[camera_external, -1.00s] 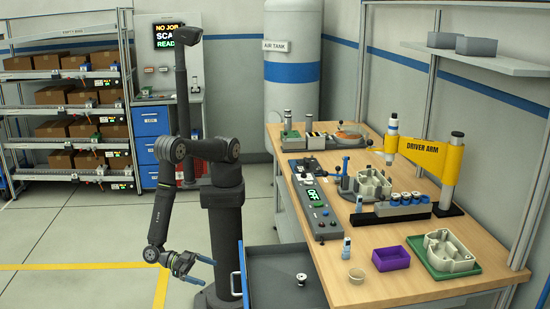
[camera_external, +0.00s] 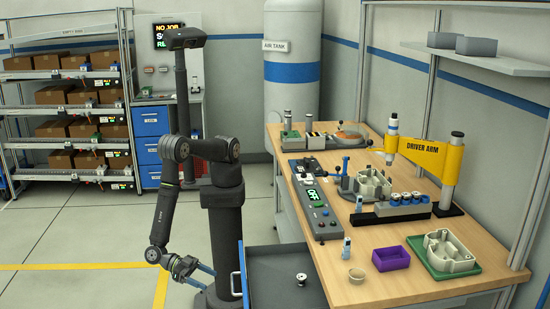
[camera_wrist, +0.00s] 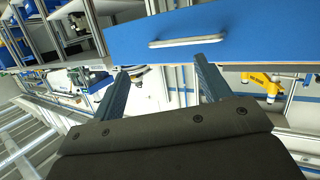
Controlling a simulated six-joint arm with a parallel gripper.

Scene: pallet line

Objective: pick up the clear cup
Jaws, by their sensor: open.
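A small pale cup (camera_external: 357,273), which looks like the clear cup, stands upright on the front left part of the wooden workbench (camera_external: 385,290), left of a purple bin. I cannot tell how see-through it is. My gripper (camera_external: 205,280) is low, left of the bench and beside my base, well apart from the cup. The gripper is open and empty. In the wrist view its two blue fingers (camera_wrist: 160,82) are spread apart with nothing held between them. The cup cannot be made out in the wrist view.
A purple bin (camera_external: 391,259), a green tray (camera_external: 430,262) and a small bottle (camera_external: 347,247) are near the cup. A blue drawer front (camera_wrist: 225,35) is across the wrist view.

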